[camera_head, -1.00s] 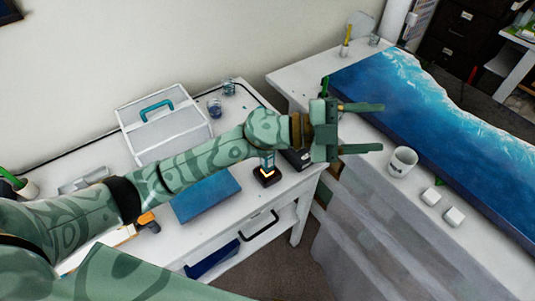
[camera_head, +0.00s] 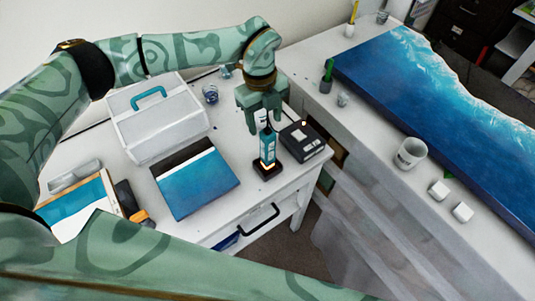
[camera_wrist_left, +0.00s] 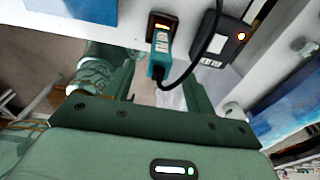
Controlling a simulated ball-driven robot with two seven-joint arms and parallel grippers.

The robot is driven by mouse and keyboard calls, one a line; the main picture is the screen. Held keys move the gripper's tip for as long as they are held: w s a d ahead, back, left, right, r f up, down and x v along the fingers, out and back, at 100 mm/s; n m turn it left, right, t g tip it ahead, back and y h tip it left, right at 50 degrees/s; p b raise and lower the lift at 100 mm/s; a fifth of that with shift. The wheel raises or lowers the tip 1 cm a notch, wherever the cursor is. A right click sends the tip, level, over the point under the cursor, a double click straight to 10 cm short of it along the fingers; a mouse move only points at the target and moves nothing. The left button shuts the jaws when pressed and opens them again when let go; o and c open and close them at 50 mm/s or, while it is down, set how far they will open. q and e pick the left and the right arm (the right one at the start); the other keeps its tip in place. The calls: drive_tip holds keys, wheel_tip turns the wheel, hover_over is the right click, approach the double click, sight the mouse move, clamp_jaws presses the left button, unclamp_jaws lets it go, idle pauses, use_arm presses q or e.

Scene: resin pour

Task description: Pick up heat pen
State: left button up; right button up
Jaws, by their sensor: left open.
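The heat pen (camera_head: 268,148) is a teal pen with a pale label and a black upper end. It stands upright in a small black base (camera_head: 267,169) with a glowing orange light, near the front right of the white desk. My left gripper (camera_head: 264,120) is open above it, fingers pointing down around the pen's upper end. In the left wrist view the heat pen (camera_wrist_left: 161,48) shows beyond and between the open fingers (camera_wrist_left: 160,75), and I see no contact. A black cable leads from its end. My right gripper is not in view.
A black box (camera_head: 303,139) stands close right of the pen. A blue panel (camera_head: 197,187) and white toolbox (camera_head: 153,128) lie left. A mug (camera_head: 410,153), white cubes and a large blue slab (camera_head: 440,110) are on the right table.

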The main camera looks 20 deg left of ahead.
sight(268, 140)
use_arm(q)
drive_tip(key=f, duration=0.4)
drive_tip(key=s+d+f, duration=0.1)
drive_tip(key=f, duration=0.2)
drive_tip(key=shift+d+p, duration=0.1)
drive_tip(key=shift+p, duration=0.25)
drive_tip(key=c, duration=1)
